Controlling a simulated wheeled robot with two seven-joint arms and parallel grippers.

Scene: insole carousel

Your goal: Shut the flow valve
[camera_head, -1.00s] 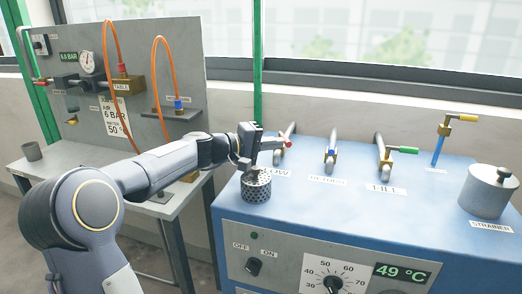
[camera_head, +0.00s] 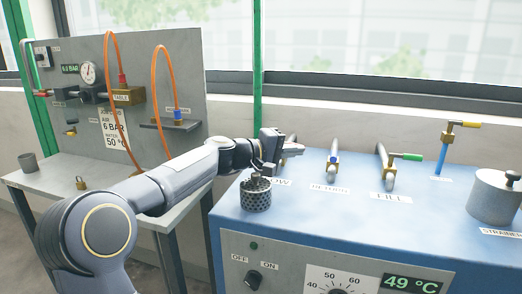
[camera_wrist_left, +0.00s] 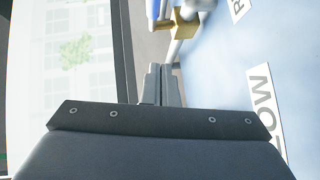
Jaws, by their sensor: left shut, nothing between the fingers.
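The flow valve (camera_head: 292,139) is the leftmost valve on the blue bench, behind its FLOW label (camera_head: 281,183). My left gripper and wrist hide most of it, so its handle position cannot be told. My left gripper (camera_head: 298,148) is shut and empty at the flow valve; contact cannot be told. In the left wrist view, the shut fingers (camera_wrist_left: 160,86) point toward a brass valve with blue on it (camera_wrist_left: 183,22), beside the FLOW label (camera_wrist_left: 263,110). My right gripper is not in view.
A perforated metal cup (camera_head: 256,196) sits just in front of the left gripper. A strainer pot (camera_head: 494,197) stands far right. The window wall is behind.

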